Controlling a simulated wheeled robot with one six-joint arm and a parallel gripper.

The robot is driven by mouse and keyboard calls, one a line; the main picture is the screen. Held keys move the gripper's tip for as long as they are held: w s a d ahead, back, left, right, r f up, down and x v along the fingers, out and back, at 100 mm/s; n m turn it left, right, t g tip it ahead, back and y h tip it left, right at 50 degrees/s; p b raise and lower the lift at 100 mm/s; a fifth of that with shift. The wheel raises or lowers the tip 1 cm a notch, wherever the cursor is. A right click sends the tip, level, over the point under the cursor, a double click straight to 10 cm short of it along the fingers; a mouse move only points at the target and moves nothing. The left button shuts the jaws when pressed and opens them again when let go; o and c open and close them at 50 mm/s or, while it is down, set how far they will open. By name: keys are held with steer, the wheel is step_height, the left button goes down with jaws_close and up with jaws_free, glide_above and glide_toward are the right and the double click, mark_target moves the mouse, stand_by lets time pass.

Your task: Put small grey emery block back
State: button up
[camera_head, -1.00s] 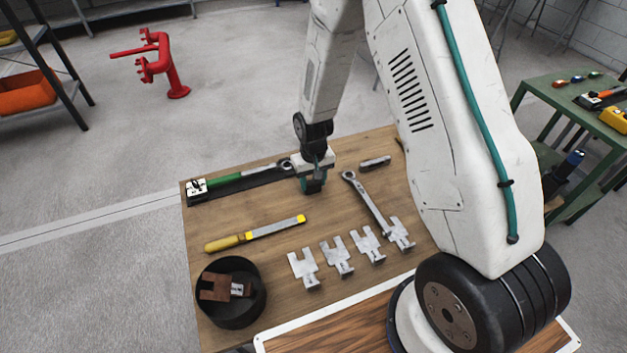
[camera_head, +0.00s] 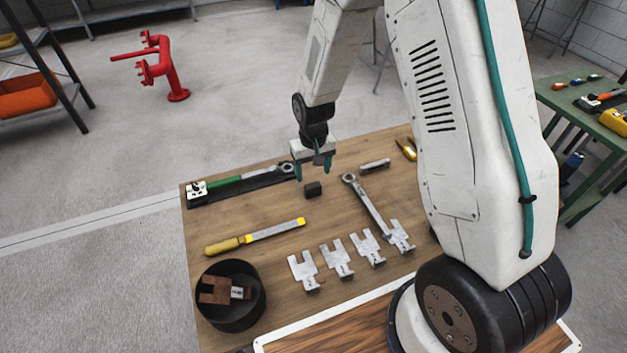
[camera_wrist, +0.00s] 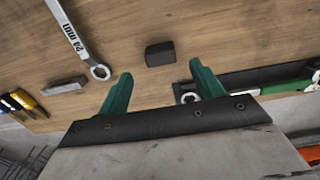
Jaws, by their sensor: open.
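A small dark grey block (camera_head: 313,189), which looks like the emery block, lies on the wooden table near the middle of its far part. It also shows in the wrist view (camera_wrist: 160,54), just beyond the fingertips. My gripper (camera_head: 313,170) is above the table, a little beyond the block. Its teal fingers (camera_wrist: 160,74) are apart with nothing between them, and the block is clear of both. A lighter grey bar (camera_head: 375,165) lies on the table to the right of the block.
A ring spanner (camera_head: 367,203) lies right of the block. A dark tray with a green-handled tool (camera_head: 240,182) is to the left. A yellow-handled file (camera_head: 255,236), several metal plates (camera_head: 337,259) and a round black bowl (camera_head: 231,318) are nearer. Bare wood surrounds the block.

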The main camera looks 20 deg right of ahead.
step_height(320, 180, up, 7)
step_height(320, 180, up, 8)
glide_above(314, 186)
steer(key=s, duration=0.4)
steer(key=s+d+r, duration=0.2)
steer(key=s+r, duration=0.6)
steer(key=r, duration=0.2)
steer(key=s+r, duration=0.3)
steer(key=s, duration=0.6)
steer(key=s+d+r+t, duration=0.1)
steer(key=s+r, duration=0.3)
steer(key=s, duration=0.4)
steer(key=shift+s, duration=0.4)
steer(key=shift+r, duration=0.1)
